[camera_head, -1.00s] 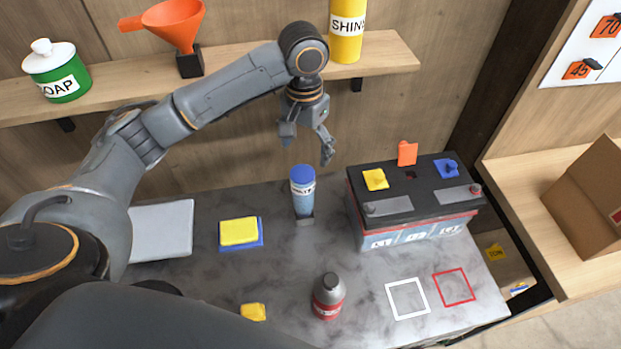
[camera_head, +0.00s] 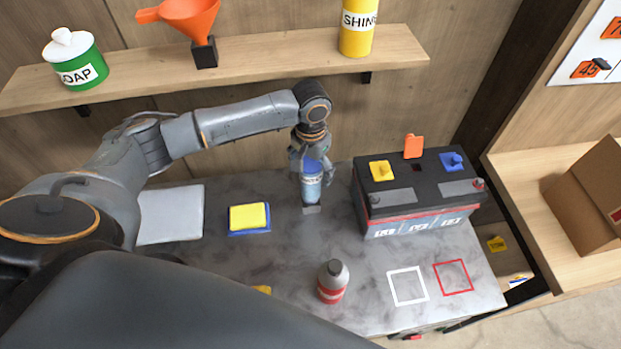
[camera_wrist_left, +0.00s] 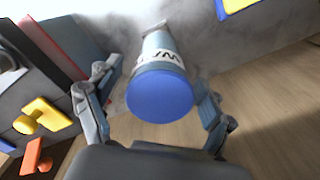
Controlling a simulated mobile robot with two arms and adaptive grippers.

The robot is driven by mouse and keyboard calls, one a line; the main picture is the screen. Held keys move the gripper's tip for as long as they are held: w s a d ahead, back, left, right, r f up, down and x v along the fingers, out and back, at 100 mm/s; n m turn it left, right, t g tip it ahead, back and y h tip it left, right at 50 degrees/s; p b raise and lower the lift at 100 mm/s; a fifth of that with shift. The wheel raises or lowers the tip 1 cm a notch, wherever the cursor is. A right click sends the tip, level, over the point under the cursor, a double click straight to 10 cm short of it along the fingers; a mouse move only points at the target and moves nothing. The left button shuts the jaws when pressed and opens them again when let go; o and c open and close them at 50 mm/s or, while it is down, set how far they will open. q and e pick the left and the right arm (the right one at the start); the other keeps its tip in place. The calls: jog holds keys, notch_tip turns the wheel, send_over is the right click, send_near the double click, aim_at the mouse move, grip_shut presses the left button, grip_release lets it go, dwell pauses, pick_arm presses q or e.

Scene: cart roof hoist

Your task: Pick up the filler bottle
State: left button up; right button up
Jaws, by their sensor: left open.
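The filler bottle, which I take to be the light-blue bottle (camera_head: 311,186) with a blue cap, stands upright on the marbled worktop, left of the battery. In the left wrist view its blue cap (camera_wrist_left: 159,95) faces the camera, with the white label band partly visible behind. My left gripper (camera_head: 311,166) is over the bottle's top, pointing down. Its open fingers lie on either side of the cap and upper body. In the wrist view a gap shows on the left side; the right finger is close to the cap, and I cannot tell whether it touches. My right gripper is not in view.
A black battery (camera_head: 418,192) with yellow, orange and blue caps stands right of the bottle. A yellow sponge on a blue pad (camera_head: 249,217) lies left. A grey bottle with a red band (camera_head: 332,281) stands in front. A shelf (camera_head: 272,65) runs behind.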

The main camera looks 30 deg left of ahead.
pick_arm(q)
jog(key=c, duration=1.6)
jog(key=shift+o, duration=0.2)
jog(key=shift+r, duration=0.15)
